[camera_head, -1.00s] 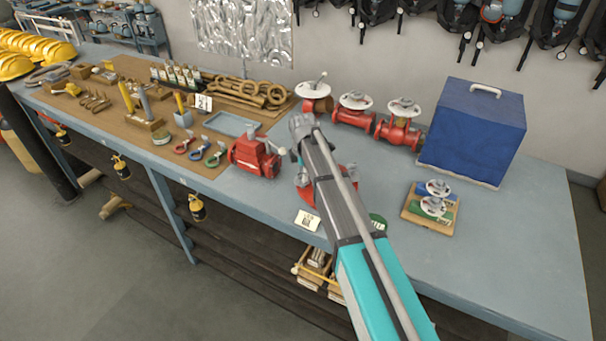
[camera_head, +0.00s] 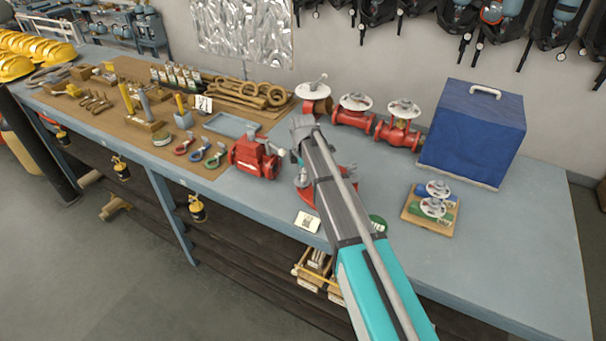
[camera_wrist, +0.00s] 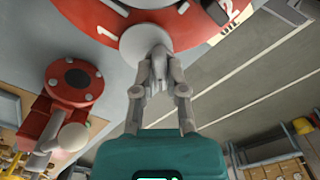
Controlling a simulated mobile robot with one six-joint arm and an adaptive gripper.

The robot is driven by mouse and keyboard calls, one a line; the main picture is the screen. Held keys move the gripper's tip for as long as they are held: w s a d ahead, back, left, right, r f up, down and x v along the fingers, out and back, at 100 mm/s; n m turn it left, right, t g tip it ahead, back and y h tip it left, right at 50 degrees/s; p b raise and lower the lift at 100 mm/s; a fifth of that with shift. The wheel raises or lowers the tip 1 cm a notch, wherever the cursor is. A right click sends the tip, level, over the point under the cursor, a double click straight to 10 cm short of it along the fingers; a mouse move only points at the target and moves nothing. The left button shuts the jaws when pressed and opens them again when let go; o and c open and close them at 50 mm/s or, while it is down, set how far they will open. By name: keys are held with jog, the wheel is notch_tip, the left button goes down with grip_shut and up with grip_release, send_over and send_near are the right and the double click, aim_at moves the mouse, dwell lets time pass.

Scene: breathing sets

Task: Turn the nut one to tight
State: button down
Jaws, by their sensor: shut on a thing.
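In the wrist view a red round flange (camera_wrist: 190,38) fills the top, with a white "1" at its left and a "2" at its right. A pale round piece (camera_wrist: 131,36) sits on it beside the "1". My gripper (camera_wrist: 158,55) points at this piece, and its fingers are closed together over it. I take the gripped thing to be nut one; the fingers hide most of it. In the head view my arm covers most of the red flange (camera_head: 346,183), whose edge shows on the bench.
A red valve (camera_head: 255,157) stands close to the left of the flange; its round end (camera_wrist: 75,82) shows in the wrist view. Red valves with white handwheels (camera_head: 354,108) stand behind. A blue box (camera_head: 472,135) and a board with small valves (camera_head: 430,207) are to the right.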

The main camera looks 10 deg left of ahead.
jog(key=m, duration=0.8)
jog(key=shift+m, duration=0.3)
jog(key=m, duration=0.4)
jog(key=shift+m, duration=2.3)
jog(key=c, duration=0.7)
grip_release()
jog(key=shift+n, duration=0.3)
